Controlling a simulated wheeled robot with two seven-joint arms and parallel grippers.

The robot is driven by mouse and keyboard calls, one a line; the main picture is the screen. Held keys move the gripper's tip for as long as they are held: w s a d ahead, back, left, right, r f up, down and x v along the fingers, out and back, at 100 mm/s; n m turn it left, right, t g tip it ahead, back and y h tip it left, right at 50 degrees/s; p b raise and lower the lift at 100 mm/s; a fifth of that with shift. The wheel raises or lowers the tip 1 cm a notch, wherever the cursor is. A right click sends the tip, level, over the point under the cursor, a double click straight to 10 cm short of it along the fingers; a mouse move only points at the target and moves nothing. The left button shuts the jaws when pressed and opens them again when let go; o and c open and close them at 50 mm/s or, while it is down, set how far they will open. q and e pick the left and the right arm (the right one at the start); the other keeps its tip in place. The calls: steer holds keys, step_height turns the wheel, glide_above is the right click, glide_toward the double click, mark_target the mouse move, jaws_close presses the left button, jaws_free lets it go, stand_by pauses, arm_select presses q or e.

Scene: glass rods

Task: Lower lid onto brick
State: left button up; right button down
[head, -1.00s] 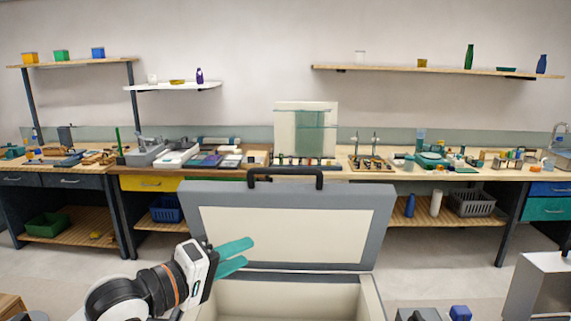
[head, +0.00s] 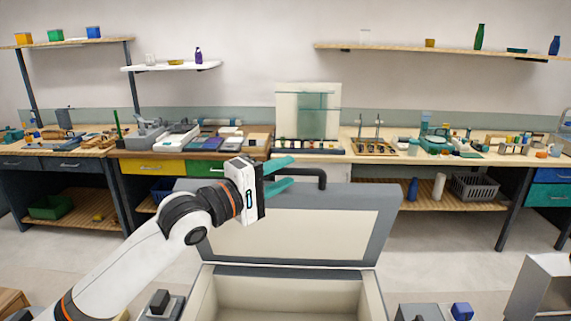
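The grey lid (head: 385,222) with a cream inner panel stands raised at the back of an open chest (head: 208,297). Its dark handle (head: 322,180) sits on its top edge. My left gripper (head: 288,174) has teal fingers spread apart, with nothing clearly held between them. It is at the left part of the handle and hides some of it. I cannot tell whether the fingers touch the handle or are around it. I cannot pick out the brick for certain. My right gripper is not in view.
A dark block on a grey base (head: 160,302) is at the lower left. A long cluttered workbench (head: 310,152) stands behind the lid. Open floor lies on both sides.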

arm_select(q)
steer(key=shift+w+d, duration=0.35)
steer(key=shift+d, duration=0.1)
jaws_close()
